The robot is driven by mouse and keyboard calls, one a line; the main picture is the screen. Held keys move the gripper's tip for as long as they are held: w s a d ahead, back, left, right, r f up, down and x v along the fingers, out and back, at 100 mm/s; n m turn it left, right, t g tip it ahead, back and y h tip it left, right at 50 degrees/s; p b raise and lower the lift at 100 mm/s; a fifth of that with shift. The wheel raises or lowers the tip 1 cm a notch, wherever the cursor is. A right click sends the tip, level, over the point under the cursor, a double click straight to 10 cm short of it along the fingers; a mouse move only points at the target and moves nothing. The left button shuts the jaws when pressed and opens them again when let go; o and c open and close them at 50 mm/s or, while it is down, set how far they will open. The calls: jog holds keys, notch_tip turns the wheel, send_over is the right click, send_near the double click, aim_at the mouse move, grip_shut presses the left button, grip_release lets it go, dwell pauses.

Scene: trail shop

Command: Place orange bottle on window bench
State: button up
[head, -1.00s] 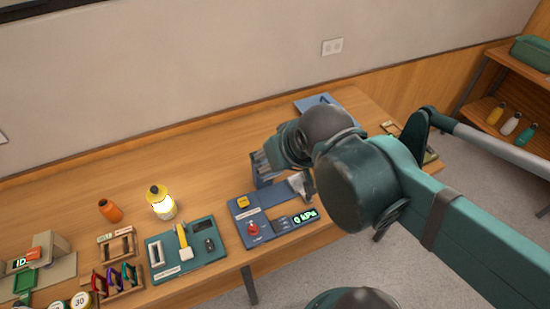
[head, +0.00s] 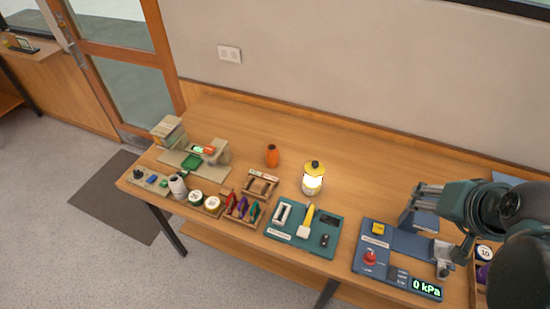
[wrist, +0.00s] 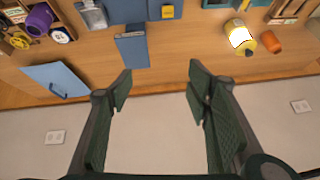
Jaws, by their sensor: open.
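The orange bottle (head: 272,156) stands upright on the wooden table, left of the lit yellow lantern. It also shows at the right of the wrist view (wrist: 271,41), beside the lantern. My gripper (head: 425,200) is over the right part of the table, well to the right of the bottle. In the wrist view my gripper (wrist: 158,85) has its two fingers wide apart with nothing between them. At the far left of the head view a wooden ledge (head: 28,54) runs under a window; I cannot tell for sure that it is the window bench.
The lit lantern (head: 313,178) stands right of the bottle. A green tool board (head: 304,235), a blue gauge panel (head: 385,262) and a carabiner rack (head: 241,208) line the table's front. The table's back strip is clear. A door (head: 120,60) and dark mat (head: 108,197) lie left.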

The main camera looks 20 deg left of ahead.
aim_at(272, 156)
jog(key=w+a+f+m+g+y+b, duration=0.1)
jog(key=w+a+f+m+y+b, duration=0.15)
jog(key=w+a, duration=0.5)
jog(key=w+a+f+m+g+y+b, duration=0.2)
jog(key=w+a+m+y, duration=0.25)
jog(key=a, duration=0.65)
jog(key=w+a+f+m+g+y+b, duration=0.1)
jog(key=w+a+f+m+y+b, duration=0.1)
jog(key=w+a, duration=0.6)
jog(key=w+a+f+m+g+y+b, duration=0.2)
jog(key=a+f+m+g+y+b, duration=0.1)
jog(key=a+f, duration=0.4)
jog(key=w+a+f+m+g+y+b, duration=0.2)
jog(key=w+a+f+g+y, duration=0.1)
jog(key=a+f, duration=0.4)
jog(key=shift+w+a+m+y+b, duration=0.35)
jog(key=shift+a+y, duration=0.55)
jog(key=shift+a, duration=0.95)
jog(key=shift+f, duration=0.1)
notch_tip(272, 156, down, 8)
jog(key=shift+f+b, duration=0.1)
jog(key=shift+b, duration=0.95)
jog(key=shift+s+a, duration=0.15)
jog(key=shift+a, duration=0.45)
